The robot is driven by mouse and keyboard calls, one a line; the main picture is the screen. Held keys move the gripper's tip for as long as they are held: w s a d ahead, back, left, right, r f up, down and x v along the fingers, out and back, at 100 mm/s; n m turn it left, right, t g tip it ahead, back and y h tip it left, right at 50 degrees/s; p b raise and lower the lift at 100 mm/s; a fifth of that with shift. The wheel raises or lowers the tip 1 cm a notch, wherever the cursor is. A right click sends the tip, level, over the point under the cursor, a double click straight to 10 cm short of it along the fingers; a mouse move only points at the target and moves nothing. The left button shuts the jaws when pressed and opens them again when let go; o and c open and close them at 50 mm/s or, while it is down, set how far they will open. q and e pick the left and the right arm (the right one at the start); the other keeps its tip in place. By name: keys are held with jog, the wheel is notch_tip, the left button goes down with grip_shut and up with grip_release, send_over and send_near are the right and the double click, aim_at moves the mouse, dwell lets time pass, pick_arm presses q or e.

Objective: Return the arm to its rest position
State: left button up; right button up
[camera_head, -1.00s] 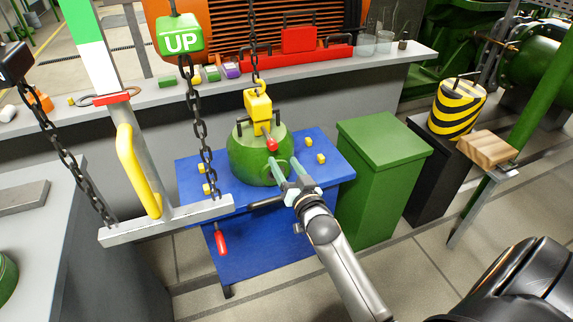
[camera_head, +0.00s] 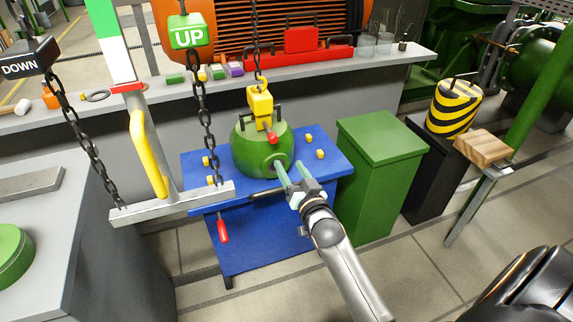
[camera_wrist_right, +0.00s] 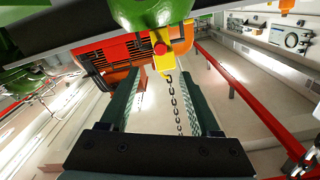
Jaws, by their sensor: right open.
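My right gripper (camera_head: 290,169) comes in from the lower right, just in front of the rounded green case (camera_head: 247,157). Its two pale green fingers are spread with nothing between them. They overlap the case's right edge in the head view; contact cannot be told. In the right wrist view the open fingers (camera_wrist_right: 162,85) show apart, with the case (camera_wrist_right: 150,12) at the top edge. A yellow hoist block (camera_head: 260,104) with a red lever (camera_head: 271,137) sits over the case, on a chain (camera_head: 257,60). The case rests on a blue stand (camera_head: 225,182). My left gripper is out of view.
A green pedestal (camera_head: 380,145) stands right of the stand. Beyond it are a yellow-and-black striped block (camera_head: 452,108) and a wooden block (camera_head: 483,147). A grey bar (camera_head: 175,205) hangs at left on chains below the UP (camera_head: 187,38) and DOWN (camera_head: 25,62) blocks. Open floor lies in front.

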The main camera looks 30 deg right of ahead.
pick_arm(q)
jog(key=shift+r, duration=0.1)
pick_arm(e)
jog(key=s+a+f+n+g+y, duration=0.3)
jog(key=s+a+f+n+g, duration=0.1)
jog(key=s+a+f, duration=0.6)
jog(key=s+a+f+n+g+y, duration=0.4)
jog(key=s+a+f, duration=0.45)
jog(key=s, duration=0.35)
pick_arm(q)
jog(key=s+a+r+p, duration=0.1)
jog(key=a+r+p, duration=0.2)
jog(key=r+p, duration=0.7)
jog(key=p, duration=0.3)
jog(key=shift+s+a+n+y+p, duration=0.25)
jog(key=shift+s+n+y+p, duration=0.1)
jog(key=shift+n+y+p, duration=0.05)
pick_arm(e)
jog(key=s+d+r, duration=0.1)
jog(key=s+r, duration=0.3)
jog(key=r, duration=0.6)
jog(key=shift+d+r+h, duration=0.35)
jog(key=shift+d+h, duration=0.05)
